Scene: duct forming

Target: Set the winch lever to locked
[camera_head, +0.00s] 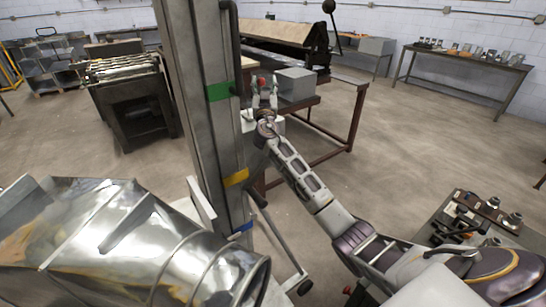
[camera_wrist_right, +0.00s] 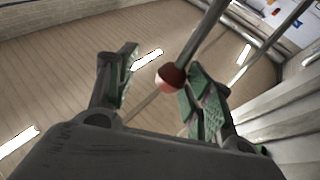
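The winch post (camera_head: 205,130) stands upright in the middle of the head view. It carries a green band (camera_head: 220,91), a yellow band (camera_head: 236,178) and a blue band (camera_head: 243,228). The red ball knob (camera_wrist_right: 171,77) of a lever is at the end of a grey rod (camera_wrist_right: 202,35) in the wrist view; the knob also shows in the head view (camera_head: 262,81), near the green band's height. My right gripper (camera_wrist_right: 160,85) is open, with its fingers either side of the knob. The knob appears closer to the right-hand finger; contact is unclear. My left gripper is not in view.
A shiny metal duct (camera_head: 120,240) fills the lower left. A crank arm (camera_head: 280,240) sticks out low on the post. A grey box (camera_head: 296,85) sits on a bench behind the gripper. A parts table (camera_head: 425,235) stands at lower right. Open floor lies right of centre.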

